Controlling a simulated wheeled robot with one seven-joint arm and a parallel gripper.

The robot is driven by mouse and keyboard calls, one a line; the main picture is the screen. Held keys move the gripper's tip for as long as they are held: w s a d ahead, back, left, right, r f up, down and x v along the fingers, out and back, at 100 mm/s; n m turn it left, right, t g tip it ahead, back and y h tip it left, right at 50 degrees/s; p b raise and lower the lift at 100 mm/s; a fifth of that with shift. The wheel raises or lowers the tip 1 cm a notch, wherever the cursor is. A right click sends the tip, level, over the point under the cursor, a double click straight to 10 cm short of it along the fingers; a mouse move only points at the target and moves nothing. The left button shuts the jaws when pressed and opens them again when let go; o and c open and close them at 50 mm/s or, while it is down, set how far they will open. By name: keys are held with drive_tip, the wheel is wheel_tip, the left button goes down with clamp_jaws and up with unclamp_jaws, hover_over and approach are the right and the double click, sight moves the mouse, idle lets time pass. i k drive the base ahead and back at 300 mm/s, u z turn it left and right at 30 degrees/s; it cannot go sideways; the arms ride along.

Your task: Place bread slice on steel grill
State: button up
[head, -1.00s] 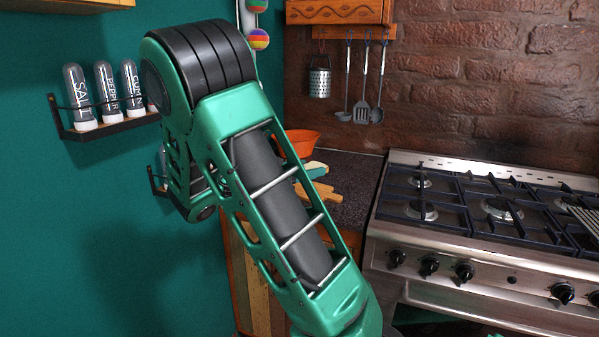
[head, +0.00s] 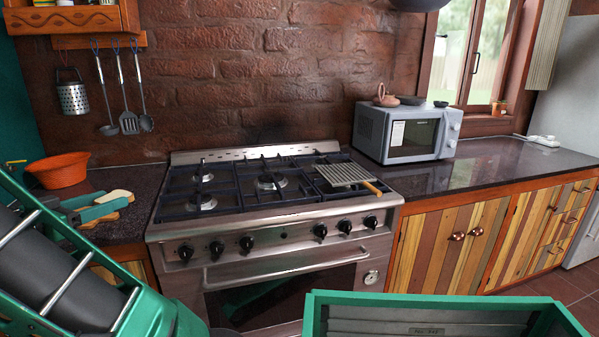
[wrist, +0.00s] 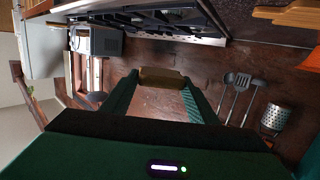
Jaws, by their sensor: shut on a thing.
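My gripper (head: 103,205) shows at the left of the head view, above the left counter. In the wrist view its two green fingers (wrist: 160,84) are shut on the bread slice (wrist: 163,74), which spans the gap between their tips. The pale bread slice also shows small at the finger ends in the head view (head: 119,195), partly hidden by the fingers. The steel grill (head: 342,174), a ribbed plate with a wooden handle, lies on the right burners of the stove. The gripper and bread are well left of it.
The stove (head: 240,205) has raised black grates. An orange bowl (head: 60,170) stands on the left counter near my arm. A wooden board (head: 92,222) lies beneath the gripper. Utensils (head: 125,95) hang on the wall. A microwave (head: 405,130) stands right of the stove.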

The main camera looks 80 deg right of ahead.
sight(347, 167)
drive_tip(key=z, duration=2.85)
drive_tip(key=i, duration=0.65)
drive_tip(key=u, duration=1.2)
